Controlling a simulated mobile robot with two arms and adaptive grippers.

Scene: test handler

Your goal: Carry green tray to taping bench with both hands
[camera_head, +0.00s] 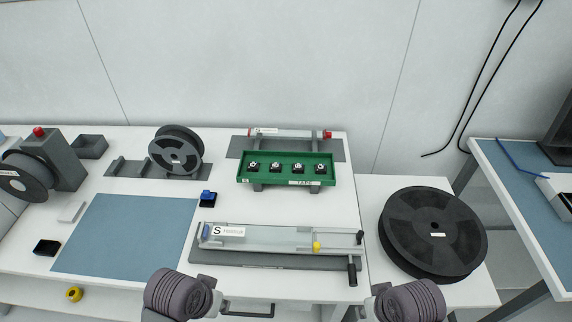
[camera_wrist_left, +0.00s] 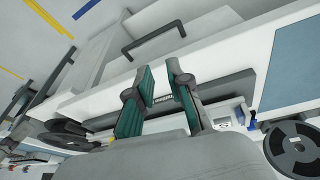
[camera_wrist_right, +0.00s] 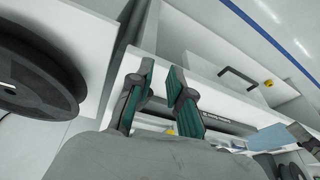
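The green tray (camera_head: 273,179) is at the back of the white bench in the head view, resting on a grey stand. It holds several small black parts with white tops and has a "TAPE" label on its front wall. My left gripper (camera_wrist_left: 159,82) is open and empty in the left wrist view, near the bench's front edge. My right gripper (camera_wrist_right: 161,80) is open and empty in the right wrist view, also near the front edge. Both are well in front of the tray. In the head view, my wrists show at the bottom and the fingers are hidden.
A grey fixture with a clear bar (camera_head: 270,240) lies between my arms and the tray. A large black reel (camera_head: 432,262) is on the right; a smaller reel (camera_head: 176,152) stands back left. A blue mat (camera_head: 125,236) covers the left. Another blue-topped bench (camera_head: 530,205) is far right.

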